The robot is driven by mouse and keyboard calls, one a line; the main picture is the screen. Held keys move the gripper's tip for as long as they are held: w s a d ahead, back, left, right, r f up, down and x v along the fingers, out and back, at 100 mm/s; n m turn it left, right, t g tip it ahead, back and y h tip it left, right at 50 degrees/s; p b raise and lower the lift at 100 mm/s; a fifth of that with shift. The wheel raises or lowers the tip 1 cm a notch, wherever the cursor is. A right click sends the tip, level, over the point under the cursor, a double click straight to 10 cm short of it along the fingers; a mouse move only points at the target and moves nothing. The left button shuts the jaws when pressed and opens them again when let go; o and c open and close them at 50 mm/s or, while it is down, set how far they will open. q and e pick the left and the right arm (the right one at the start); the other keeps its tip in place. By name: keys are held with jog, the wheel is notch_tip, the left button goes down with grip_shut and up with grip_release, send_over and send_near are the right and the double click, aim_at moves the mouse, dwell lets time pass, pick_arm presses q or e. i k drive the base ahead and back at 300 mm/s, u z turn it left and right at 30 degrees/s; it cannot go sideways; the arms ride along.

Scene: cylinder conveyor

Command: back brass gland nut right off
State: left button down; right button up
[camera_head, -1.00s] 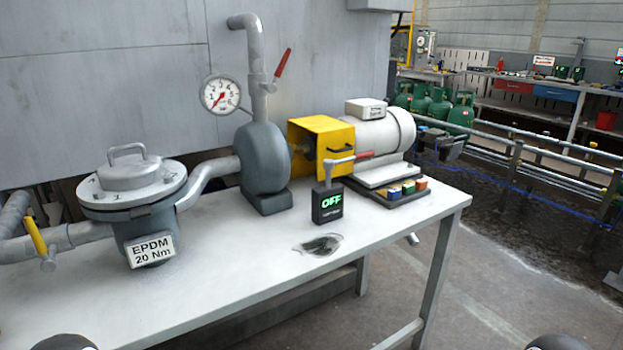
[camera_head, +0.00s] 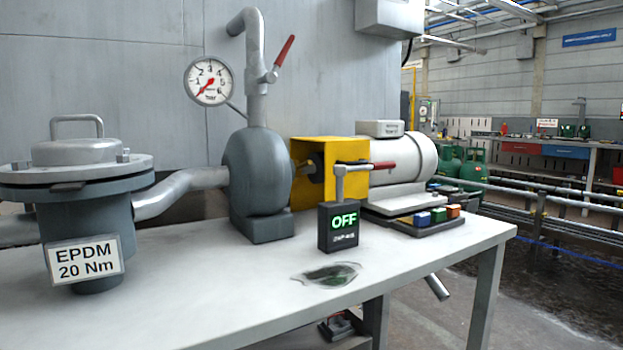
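The grey pump (camera_head: 258,180) stands on the white bench, with a pipe rising from its top. A yellow guard box (camera_head: 345,165) sits between the pump and the pale motor (camera_head: 410,163). A shaft (camera_head: 307,166) shows at the box's open left side. I cannot make out a brass gland nut there; it is hidden or too small to tell. Neither of my grippers is in view.
A black switch box (camera_head: 338,228) reading OFF, with a red-handled lever (camera_head: 370,167), stands before the guard. A lidded grey vessel (camera_head: 90,215) labelled EPDM 20 Nm is at left. A dark wet patch (camera_head: 330,273) and coloured blocks (camera_head: 438,215) are on the bench (camera_head: 190,290).

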aim_at(304, 165)
jog(key=i, duration=0.85)
jog(key=k, duration=0.4)
jog(key=u, duration=0.05)
